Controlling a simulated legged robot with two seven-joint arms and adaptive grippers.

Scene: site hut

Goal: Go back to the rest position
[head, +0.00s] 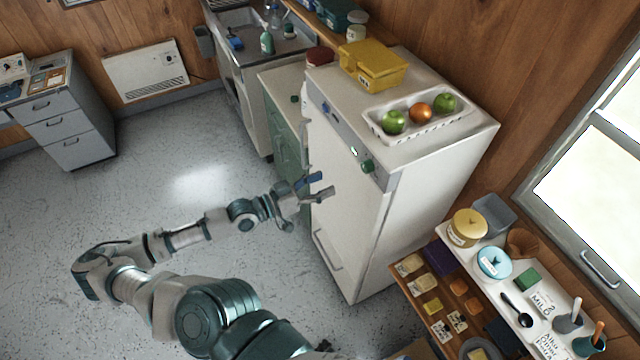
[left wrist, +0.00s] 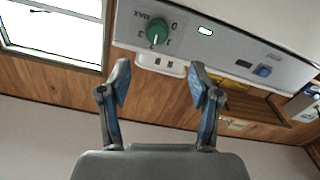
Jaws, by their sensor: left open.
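My left gripper (head: 316,188) is open and empty in front of the white fridge (head: 345,215), near its upper door. In the left wrist view its two blue-padded fingers (left wrist: 161,92) stand apart with nothing between them. Beyond them is the fridge's control panel (left wrist: 225,45), with a green dial (left wrist: 158,31), a small lit green display and a blue switch (left wrist: 263,71). The green dial also shows in the head view (head: 367,166). Whether the fingertips touch the fridge is unclear, but a gap seems visible. My right gripper is not in view.
On the fridge top are a white tray (head: 375,130) with two green apples and an orange fruit, and a yellow box (head: 372,66). A shelf unit (head: 437,318) with jars and food stands at lower right. A grey drawer cabinet (head: 75,135) stands far left. The speckled floor is clear.

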